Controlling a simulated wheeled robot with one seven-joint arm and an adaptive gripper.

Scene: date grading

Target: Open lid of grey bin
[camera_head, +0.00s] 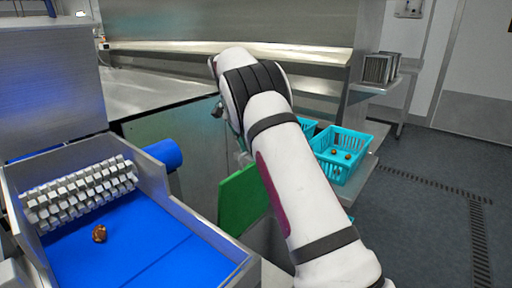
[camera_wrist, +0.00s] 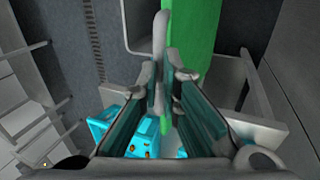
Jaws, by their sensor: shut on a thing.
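A green panel (camera_head: 242,193), which looks like the bin's lid, stands steeply tilted beside the blue-floored tray in the head view. A grey body, perhaps the bin, shows below it, mostly hidden by my arm. In the wrist view the green lid (camera_wrist: 206,35) runs down from the top, with a thin grey bar (camera_wrist: 159,60) along its left side. My gripper (camera_wrist: 168,110) is shut on the lid at that edge; whether the bar or the green panel bears the grip is unclear. In the head view my gripper is hidden behind my arm.
Teal baskets (camera_head: 342,152) with a few dates stand on a shelf right of my arm. A steel tray with a blue floor (camera_head: 150,240) and one date (camera_head: 99,233) is at left. A steel counter (camera_head: 150,85) is behind. The floor at right is clear.

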